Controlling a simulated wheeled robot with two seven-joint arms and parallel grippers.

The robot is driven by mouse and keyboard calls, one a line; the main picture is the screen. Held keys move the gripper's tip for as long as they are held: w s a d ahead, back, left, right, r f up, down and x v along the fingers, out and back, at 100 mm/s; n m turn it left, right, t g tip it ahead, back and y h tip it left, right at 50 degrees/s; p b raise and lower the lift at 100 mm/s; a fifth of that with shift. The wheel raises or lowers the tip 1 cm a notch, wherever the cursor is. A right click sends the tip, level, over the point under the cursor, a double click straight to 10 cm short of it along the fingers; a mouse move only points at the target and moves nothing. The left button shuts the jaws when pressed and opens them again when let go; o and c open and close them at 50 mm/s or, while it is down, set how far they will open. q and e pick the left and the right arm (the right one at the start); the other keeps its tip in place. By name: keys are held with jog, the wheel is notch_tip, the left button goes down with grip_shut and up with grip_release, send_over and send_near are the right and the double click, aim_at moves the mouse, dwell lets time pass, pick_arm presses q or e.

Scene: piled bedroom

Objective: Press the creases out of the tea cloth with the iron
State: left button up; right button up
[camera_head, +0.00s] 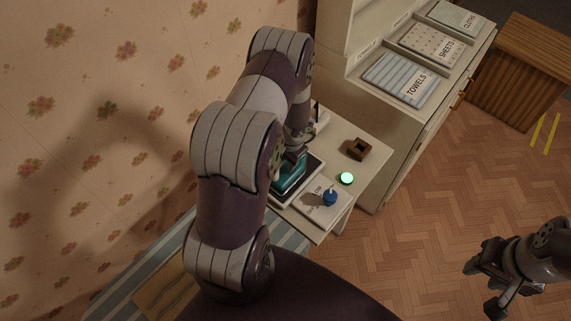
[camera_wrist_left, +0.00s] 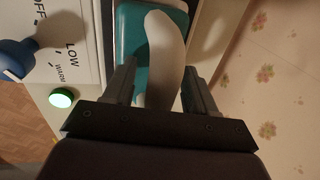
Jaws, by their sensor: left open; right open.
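The teal iron (camera_head: 289,176) sits on a dark rest plate on the small side table. In the left wrist view, its pale handle (camera_wrist_left: 163,50) runs between the two fingers of my left gripper (camera_wrist_left: 158,75), which is open around it. In the head view my arm hides most of that gripper. A tan cloth (camera_head: 160,297) with dark wavy lines, apparently the tea cloth, lies on a blue-striped surface (camera_head: 150,257) at lower left, partly hidden by my arm. My right gripper (camera_head: 490,280) is open and empty over the floor at lower right.
Beside the iron are a panel with OFF, LOW and WARM labels, a blue knob (camera_head: 330,197) and a lit green lamp (camera_head: 347,179). A small brown box (camera_head: 358,149) stands behind. A cream cabinet (camera_head: 345,95) bears labelled linens.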

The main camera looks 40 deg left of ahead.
pick_arm(q)
grip_shut()
jog(key=shift+w+r+p, duration=0.1)
jog(key=shift+r+p, duration=0.6)
jog(key=shift+r, duration=0.2)
jog(key=shift+r+p, duration=2.05)
jog(key=shift+r, duration=0.65)
notch_tip(320, 180, up, 5)
jog(key=p, duration=0.4)
jog(key=shift+r, duration=0.1)
